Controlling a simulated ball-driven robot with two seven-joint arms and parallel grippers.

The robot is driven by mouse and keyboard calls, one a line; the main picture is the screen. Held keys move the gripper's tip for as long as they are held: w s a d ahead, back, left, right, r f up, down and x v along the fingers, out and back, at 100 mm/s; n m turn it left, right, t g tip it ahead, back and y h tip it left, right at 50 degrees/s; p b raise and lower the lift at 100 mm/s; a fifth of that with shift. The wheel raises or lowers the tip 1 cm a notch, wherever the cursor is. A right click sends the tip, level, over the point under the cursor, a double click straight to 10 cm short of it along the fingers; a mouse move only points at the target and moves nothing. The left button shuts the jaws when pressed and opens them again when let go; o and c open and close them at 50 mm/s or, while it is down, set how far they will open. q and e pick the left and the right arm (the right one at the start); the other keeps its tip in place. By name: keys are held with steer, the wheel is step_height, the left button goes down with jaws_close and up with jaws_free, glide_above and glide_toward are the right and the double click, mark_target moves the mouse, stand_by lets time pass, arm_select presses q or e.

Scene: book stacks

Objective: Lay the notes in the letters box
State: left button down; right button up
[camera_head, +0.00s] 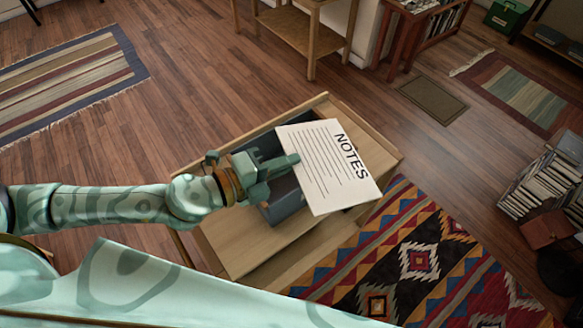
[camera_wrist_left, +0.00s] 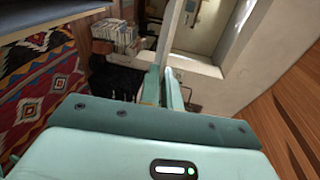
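The notes (camera_head: 328,165) are a flat white sheet or pad with black lines and the word NOTES. My left gripper (camera_head: 284,165) is shut on its left edge and holds it above an open dark grey box (camera_head: 284,208). I take this for the letters box, but no label shows. The box sits on a small wooden table, and the notes hide much of it. In the left wrist view the fingers (camera_wrist_left: 168,88) are close together, with the notes (camera_wrist_left: 172,35) seen nearly edge-on between them. My right gripper is not in view.
The wooden table (camera_head: 232,240) has bare top around the box. A patterned rug (camera_head: 420,265) lies to its right. A stack of books or records (camera_head: 545,185) stands at the far right. A wooden stand (camera_head: 300,30) and a green box (camera_head: 506,14) are behind.

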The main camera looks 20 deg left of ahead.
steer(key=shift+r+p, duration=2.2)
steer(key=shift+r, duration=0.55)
arm_select(q)
steer(key=w+a+f+m+g+b, duration=0.1)
steer(key=w+a+f+g+b, duration=0.1)
steer(key=w+a+f+b, duration=0.7)
steer(key=w+a+f, duration=0.2)
steer(key=w+f, duration=0.1)
steer(key=shift+a+f+m+h, duration=0.25)
steer(key=shift+f+m+h, duration=0.05)
steer(key=shift+h, duration=0.1)
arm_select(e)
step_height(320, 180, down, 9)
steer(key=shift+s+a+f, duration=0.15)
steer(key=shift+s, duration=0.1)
arm_select(q)
steer(key=shift+f+b, duration=0.6)
steer(key=shift+b, duration=0.05)
steer(key=c, duration=1.6)
jaws_free()
steer(key=shift+r, duration=0.1)
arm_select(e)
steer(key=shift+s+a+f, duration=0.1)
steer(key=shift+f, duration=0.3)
